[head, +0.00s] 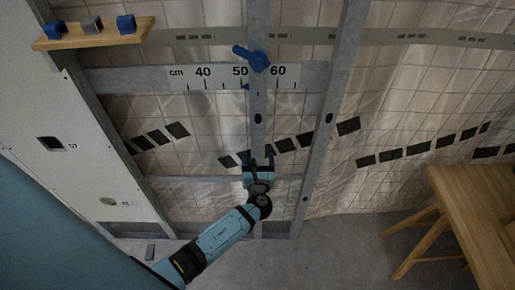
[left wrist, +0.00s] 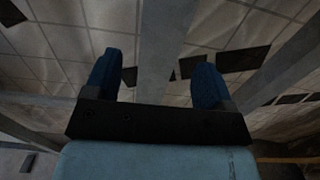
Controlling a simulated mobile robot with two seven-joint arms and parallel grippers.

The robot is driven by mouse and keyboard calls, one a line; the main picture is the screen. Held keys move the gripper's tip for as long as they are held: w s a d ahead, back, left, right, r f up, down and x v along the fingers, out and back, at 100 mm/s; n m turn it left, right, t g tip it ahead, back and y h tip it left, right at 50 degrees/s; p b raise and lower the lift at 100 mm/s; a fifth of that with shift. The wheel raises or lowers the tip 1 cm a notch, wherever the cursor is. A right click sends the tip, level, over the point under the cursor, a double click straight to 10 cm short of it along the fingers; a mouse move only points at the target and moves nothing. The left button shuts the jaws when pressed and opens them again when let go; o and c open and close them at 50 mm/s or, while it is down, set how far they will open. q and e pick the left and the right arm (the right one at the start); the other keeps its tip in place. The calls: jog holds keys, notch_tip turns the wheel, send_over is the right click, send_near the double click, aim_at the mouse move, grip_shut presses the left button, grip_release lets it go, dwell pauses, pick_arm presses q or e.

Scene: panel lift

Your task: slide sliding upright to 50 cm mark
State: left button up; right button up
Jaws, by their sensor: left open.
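The sliding upright (head: 257,110) is a grey metal post, vertical in the head view. It crosses a white scale (head: 210,77) marked cm 40, 50 and 60. A blue clamp knob with a lever (head: 257,58) sits on it above the scale. My left gripper (head: 258,162) is open low on the upright. In the left wrist view the upright (left wrist: 166,50) passes between the two blue fingers (left wrist: 158,85), with gaps on both sides. My right gripper is not in view.
A fixed post (head: 332,110) stands right of the upright, and a white panel (head: 90,150) stands left. A wooden shelf (head: 95,37) holds small blue and grey blocks. A wooden table (head: 470,205) stands at right. Floor between frame and table is clear.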

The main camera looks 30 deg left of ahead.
pick_arm(q)
jog(key=v, duration=0.6)
jog(key=shift+s, duration=0.15)
jog(key=shift+d, duration=0.1)
jog(key=s+f+n+g+h+p, duration=0.3)
jog(key=s+f+n+g+h, duration=0.15)
jog(key=s+n, duration=0.5)
jog(key=s+d+r+n+h+p, duration=0.1)
jog(key=s+d+r+n+h, duration=0.2)
jog(key=n, duration=0.5)
jog(key=s+d+r+n+h+p, duration=0.1)
jog(key=s+d+r+n+h, duration=0.1)
jog(key=s+n+h, duration=0.3)
jog(key=r+n, duration=0.1)
jog(key=n, duration=0.3)
jog(key=shift+s+d+p, duration=0.2)
jog(key=shift+d+p, duration=0.15)
jog(key=shift+p, duration=0.05)
